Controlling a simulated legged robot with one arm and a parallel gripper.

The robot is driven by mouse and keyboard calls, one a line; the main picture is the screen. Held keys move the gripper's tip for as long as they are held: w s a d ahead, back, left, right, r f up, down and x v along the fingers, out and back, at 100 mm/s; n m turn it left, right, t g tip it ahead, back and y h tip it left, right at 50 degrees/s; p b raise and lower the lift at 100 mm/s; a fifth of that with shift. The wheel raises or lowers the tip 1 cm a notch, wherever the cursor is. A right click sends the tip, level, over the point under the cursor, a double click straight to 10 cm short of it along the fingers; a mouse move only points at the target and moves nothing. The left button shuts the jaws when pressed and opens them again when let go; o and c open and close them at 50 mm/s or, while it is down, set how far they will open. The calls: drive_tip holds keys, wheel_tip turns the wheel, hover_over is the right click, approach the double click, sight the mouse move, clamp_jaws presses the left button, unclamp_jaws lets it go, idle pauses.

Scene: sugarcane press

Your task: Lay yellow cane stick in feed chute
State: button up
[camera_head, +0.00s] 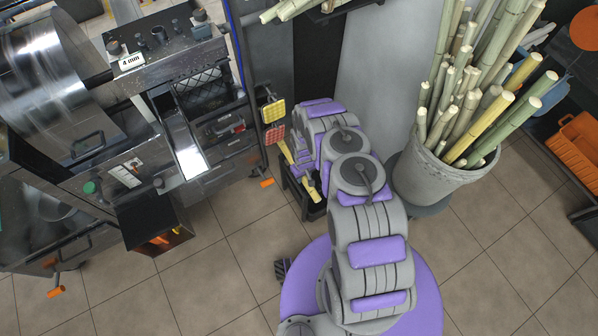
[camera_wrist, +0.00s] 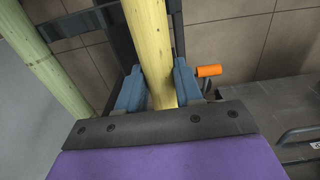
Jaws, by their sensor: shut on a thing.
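The yellow cane stick (camera_wrist: 150,45) stands between the two blue-grey fingers of my gripper (camera_wrist: 157,78) in the wrist view, and the gripper is shut on it. The feed chute (camera_head: 183,145), a bright metal trough, slopes down the front of the press at the left, apart from my gripper.
A pale green cane (camera_wrist: 45,65) lies left of the gripper in the wrist view. A grey bucket (camera_head: 425,180) of many canes stands at the right. Tiled floor (camera_head: 215,260) in front is clear.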

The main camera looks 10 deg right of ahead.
sight(314, 193)
drive_tip(key=shift+s+d+r+p, duration=0.2)
drive_tip(key=shift+s+p, duration=0.05)
drive_tip(key=shift+s, duration=0.3)
drive_tip(key=shift+s+d+r+p, duration=0.15)
drive_tip(key=shift+s+p, duration=0.1)
drive_tip(key=shift+s, duration=0.25)
clamp_jaws()
drive_tip(key=shift+s+d+r+p, duration=0.25)
drive_tip(key=shift+s+d+p, duration=0.15)
drive_tip(key=shift+s, duration=0.65)
drive_tip(key=shift+s+d+r+p, duration=0.25)
drive_tip(key=shift+s+p, duration=0.3)
drive_tip(key=shift+s, duration=0.55)
drive_tip(key=shift+s+d+r+p, duration=0.2)
drive_tip(key=shift+s+d+p, duration=0.25)
drive_tip(key=shift+s, duration=0.6)
drive_tip(key=shift+a+r+p, duration=0.1)
drive_tip(key=shift+r+p, duration=2.6)
drive_tip(key=shift+r, duration=1.3)
drive_tip(key=shift+f, duration=0.1)
